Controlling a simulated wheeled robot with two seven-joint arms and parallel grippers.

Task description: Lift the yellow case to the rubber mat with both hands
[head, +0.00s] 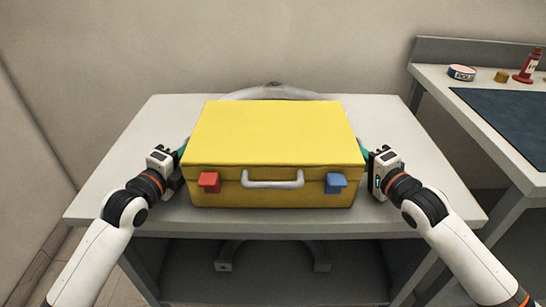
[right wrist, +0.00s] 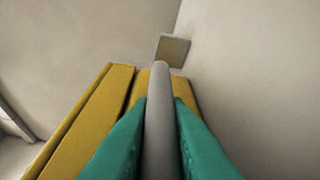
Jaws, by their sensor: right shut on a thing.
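The yellow case (head: 270,130) is upright and level at the middle of the grey table, its front facing me. It has a grey front handle (head: 272,183), a red latch (head: 209,182) and a blue latch (head: 335,183). My right gripper (head: 369,160) is at its right side; the right wrist view shows the green fingers shut on a grey side handle (right wrist: 159,120). My left gripper (head: 181,154) is at the left side; its grip is hidden. The dark rubber mat (head: 505,115) lies on the right-hand bench. I cannot tell whether the case touches the table.
The grey table (head: 110,190) has free surface on both sides of the case. The bench (head: 440,90) stands to the right, holding a tape roll (head: 462,72), a small brown piece (head: 501,76) and a red bottle (head: 528,66). A chair back (head: 272,91) shows behind the case.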

